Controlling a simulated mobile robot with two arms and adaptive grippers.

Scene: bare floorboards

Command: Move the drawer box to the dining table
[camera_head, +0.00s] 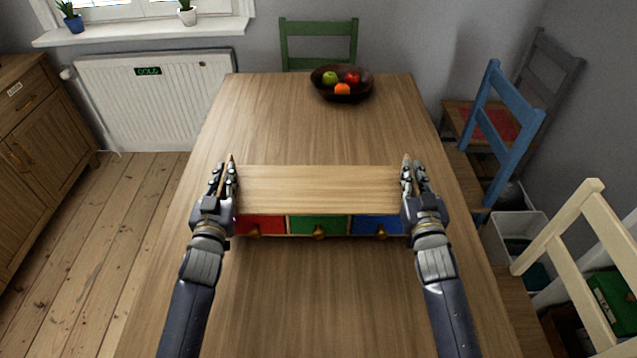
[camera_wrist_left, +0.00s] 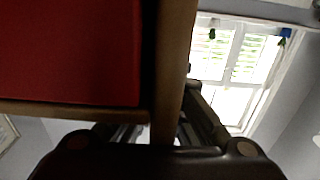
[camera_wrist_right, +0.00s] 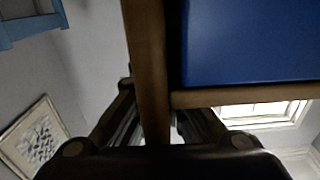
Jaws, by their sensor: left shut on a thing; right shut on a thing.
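The drawer box (camera_head: 320,188) is a long wooden box with a red, a green and a blue drawer front, each with a round knob. It is over the near half of the wooden dining table (camera_head: 275,120); I cannot tell whether it touches the top. My left gripper (camera_head: 228,178) is shut on the box's left end wall, beside the red drawer (camera_wrist_left: 70,55). My right gripper (camera_head: 410,178) is shut on the right end wall, beside the blue drawer (camera_wrist_right: 250,40). The drawers look closed.
A dark fruit bowl (camera_head: 345,94) stands at the table's far end. A green chair (camera_head: 318,40) is behind it. A blue chair (camera_head: 510,130) and a cream chair (camera_head: 575,250) stand along the right. A wooden cabinet (camera_head: 35,160) is at the left. The table between box and bowl is clear.

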